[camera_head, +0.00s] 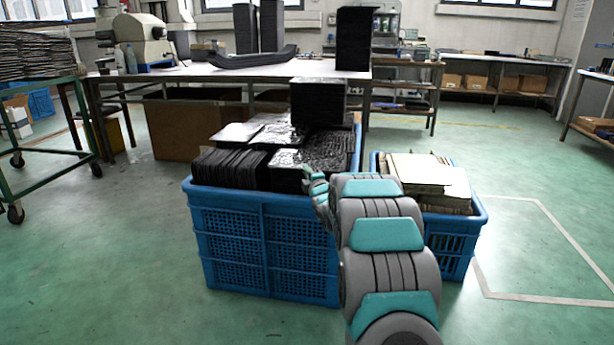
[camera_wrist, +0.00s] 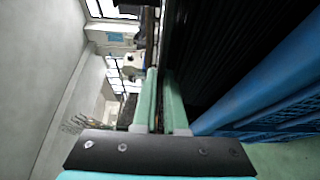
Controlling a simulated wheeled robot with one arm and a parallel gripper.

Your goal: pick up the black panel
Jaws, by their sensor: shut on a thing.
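Black panels fill the large blue crate (camera_head: 262,240) in the head view. A row of upright black panels (camera_head: 232,168) stands at its left, with flat glossy ones behind and a taller stack (camera_head: 318,103) at the back. My gripper (camera_head: 312,180) is at the crate's front right, low beside the panels and partly hidden by my arm. In the wrist view my green fingers (camera_wrist: 162,85) are close together, shut on a thin dark panel edge (camera_wrist: 163,58). Most of the held panel is hidden. Dark panels (camera_wrist: 215,50) fill the area right of the fingers.
A smaller blue crate (camera_head: 450,250) with pale panels (camera_head: 425,175) stands at the right, close to my arm. A long table (camera_head: 215,80) with black stacks is behind. A green cart (camera_head: 45,130) stands at the left. The floor in front is clear.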

